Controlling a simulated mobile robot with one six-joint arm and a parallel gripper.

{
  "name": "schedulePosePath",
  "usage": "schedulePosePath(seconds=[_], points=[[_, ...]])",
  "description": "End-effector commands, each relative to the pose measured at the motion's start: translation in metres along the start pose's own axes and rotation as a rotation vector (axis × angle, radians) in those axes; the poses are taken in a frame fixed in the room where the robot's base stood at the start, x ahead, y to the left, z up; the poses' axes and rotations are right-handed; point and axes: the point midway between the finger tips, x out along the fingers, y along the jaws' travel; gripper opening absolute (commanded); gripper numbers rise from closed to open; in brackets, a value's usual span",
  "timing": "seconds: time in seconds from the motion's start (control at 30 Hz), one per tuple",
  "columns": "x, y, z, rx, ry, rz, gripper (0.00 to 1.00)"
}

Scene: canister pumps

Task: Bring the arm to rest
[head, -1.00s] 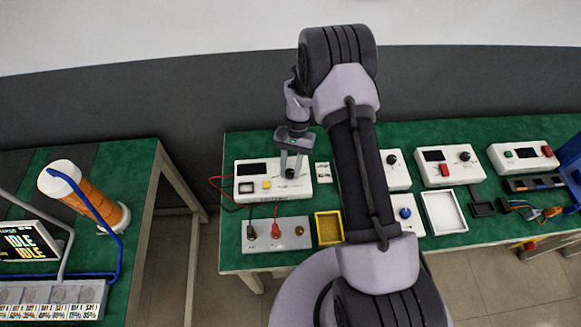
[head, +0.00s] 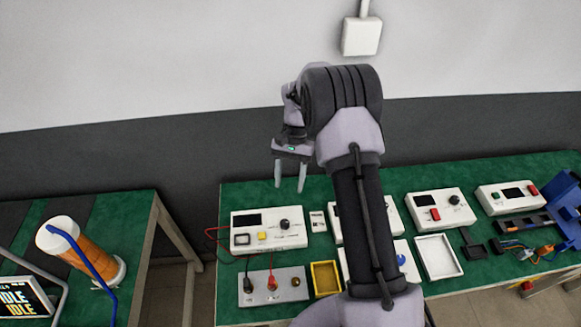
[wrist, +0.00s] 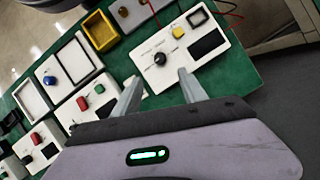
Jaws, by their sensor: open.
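My gripper (head: 290,183) is open and empty, its two fingers pointing down above the back edge of the green bench. It is above and behind a white control box (head: 268,241) with a black knob, a yellow button and a dark display. In the wrist view the open fingers of my gripper (wrist: 158,92) show with the same control box (wrist: 165,52) beyond them; nothing is between them. My arm stretches from the bottom of the head view up over the bench and hides part of the boxes behind it.
A grey panel (head: 262,299) with cable plugs and a yellow tray (head: 325,279) stand in front. More white boxes (head: 440,207) and a white tray (head: 438,257) lie to the right. A second bench at left holds an orange cylinder (head: 85,255). A white wall box (head: 361,37) hangs above.

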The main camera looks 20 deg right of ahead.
Motion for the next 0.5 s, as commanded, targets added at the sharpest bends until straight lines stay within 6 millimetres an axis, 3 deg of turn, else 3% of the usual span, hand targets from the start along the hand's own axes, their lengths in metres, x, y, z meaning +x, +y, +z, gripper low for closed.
schedulePosePath(seconds=[0.1, 0.2, 0.5], points=[[-0.024, 0.0, 0.0, 0.001, 0.001, 0.0, 0.5], [-0.032, 0.0, 0.0, 0.0, 0.0, 0.0, 0.5], [-0.034, 0.0, 0.0, 0.001, -0.001, 0.0, 0.5]])
